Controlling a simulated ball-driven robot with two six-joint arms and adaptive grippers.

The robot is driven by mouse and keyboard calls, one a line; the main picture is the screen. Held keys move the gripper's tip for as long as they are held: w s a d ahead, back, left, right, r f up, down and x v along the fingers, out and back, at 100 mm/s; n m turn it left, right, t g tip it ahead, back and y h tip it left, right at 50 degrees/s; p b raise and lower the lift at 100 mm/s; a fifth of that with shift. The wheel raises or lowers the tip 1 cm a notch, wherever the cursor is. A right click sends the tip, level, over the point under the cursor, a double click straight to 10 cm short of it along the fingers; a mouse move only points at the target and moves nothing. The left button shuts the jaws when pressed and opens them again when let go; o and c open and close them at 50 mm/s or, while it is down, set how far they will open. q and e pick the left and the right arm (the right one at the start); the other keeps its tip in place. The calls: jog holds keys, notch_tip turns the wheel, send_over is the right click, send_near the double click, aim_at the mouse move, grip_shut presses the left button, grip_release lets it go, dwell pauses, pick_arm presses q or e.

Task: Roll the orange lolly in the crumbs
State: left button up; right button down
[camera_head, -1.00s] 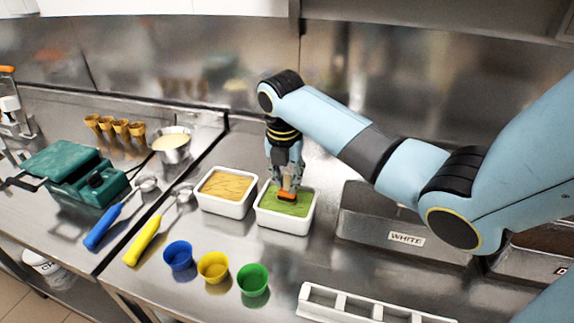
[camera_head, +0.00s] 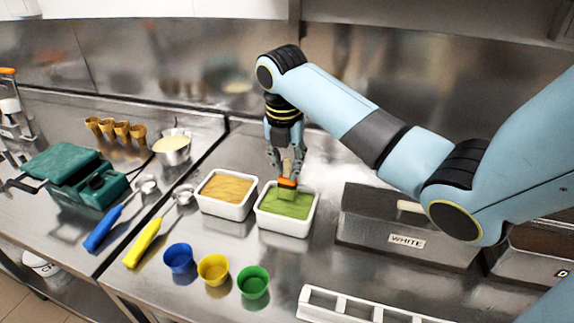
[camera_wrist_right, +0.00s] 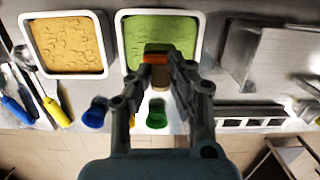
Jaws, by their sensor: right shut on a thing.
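My right gripper (camera_head: 287,176) is shut on the orange lolly (camera_head: 287,183), fingers pointing down. The lolly is over the white tub of green contents (camera_head: 290,207), near its back edge. Its lower end looks greenish; I cannot tell whether it is clear of the green surface. In the right wrist view the lolly's orange part (camera_wrist_right: 155,59) shows between the fingertips (camera_wrist_right: 160,68), with a pale stick. A second white tub with tan, cracked-looking contents (camera_head: 227,188) stands just left of the green one. Which contents are crumbs is not labelled. My left gripper is out of view.
Blue (camera_head: 179,258), yellow (camera_head: 213,268) and green (camera_head: 253,281) cups stand in front of the tubs. A steel bin marked WHITE (camera_head: 406,241) is to the right, a white rack (camera_head: 345,309) at the front. Blue and yellow scoops lie left.

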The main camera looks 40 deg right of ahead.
jog(key=shift+r, duration=0.1)
jog(key=shift+r, duration=2.45)
